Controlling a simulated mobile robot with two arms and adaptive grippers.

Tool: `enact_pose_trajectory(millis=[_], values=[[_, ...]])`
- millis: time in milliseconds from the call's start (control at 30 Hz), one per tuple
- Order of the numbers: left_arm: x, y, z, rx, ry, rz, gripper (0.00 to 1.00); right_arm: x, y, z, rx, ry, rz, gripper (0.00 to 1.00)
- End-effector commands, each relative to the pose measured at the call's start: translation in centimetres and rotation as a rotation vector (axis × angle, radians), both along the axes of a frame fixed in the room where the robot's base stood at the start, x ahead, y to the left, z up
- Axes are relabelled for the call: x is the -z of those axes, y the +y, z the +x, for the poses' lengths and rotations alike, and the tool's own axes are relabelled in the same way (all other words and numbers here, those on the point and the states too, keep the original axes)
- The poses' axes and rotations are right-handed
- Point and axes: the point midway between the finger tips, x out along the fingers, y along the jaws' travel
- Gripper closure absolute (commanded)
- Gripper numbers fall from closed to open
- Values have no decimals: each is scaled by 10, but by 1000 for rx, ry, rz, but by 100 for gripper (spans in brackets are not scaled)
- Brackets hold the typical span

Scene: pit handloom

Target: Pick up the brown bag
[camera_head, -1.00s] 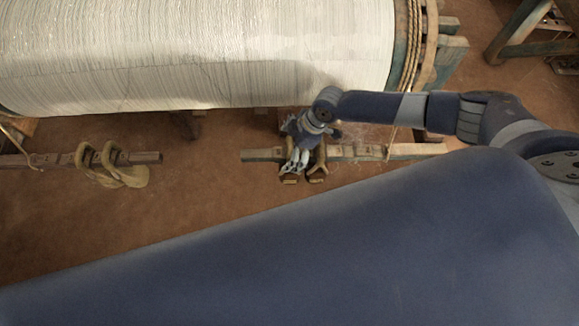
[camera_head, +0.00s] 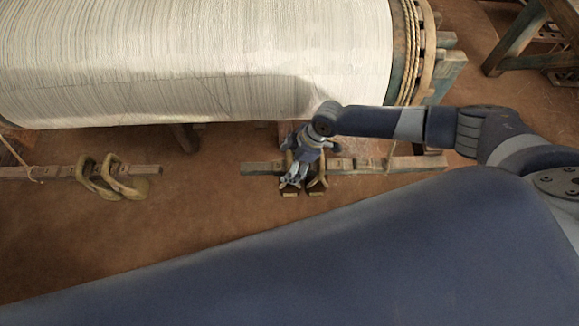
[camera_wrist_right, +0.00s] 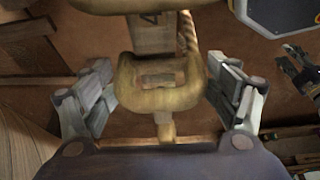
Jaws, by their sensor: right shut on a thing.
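My right gripper (camera_head: 296,178) reaches down to a wooden bar under the big white roll. In the right wrist view its two fingers (camera_wrist_right: 160,85) stand on either side of a tan-brown looped thing (camera_wrist_right: 160,101), shut on it. This seems to be the brown bag; its bag shape is not clear. In the head view its brown side (camera_head: 317,180) shows beside the fingers, partly hidden by the gripper. It is still at the bar; I cannot tell whether it is lifted. A similar tan looped thing (camera_head: 92,172) is on another bar at the left.
The white thread roll (camera_head: 200,60) fills the top, with rope (camera_head: 412,50) at its right end. The wooden bar (camera_head: 415,163) runs right from the gripper. A green-grey wooden frame (camera_head: 520,38) stands at the upper right. Brown floor (camera_head: 190,220) lies clear between the bars.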

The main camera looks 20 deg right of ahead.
Motion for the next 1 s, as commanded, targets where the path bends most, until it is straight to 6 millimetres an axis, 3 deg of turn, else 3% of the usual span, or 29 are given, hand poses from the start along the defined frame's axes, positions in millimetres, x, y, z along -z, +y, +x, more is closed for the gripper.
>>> enact_pose_trajectory(millis=[500, 767, 1000], values=[[3, 0, 0, 0, 1, 0, 60, -37, 1, 2, 0, -7, 3, 81], [3, 0, -1, 0, 1, 0, 60, -37, 0, -21, -1, -3, 4, 81], [4, 1, -1, 0, 1, 0, 60, -40, -2, -53, -1, -3, 3, 81]])
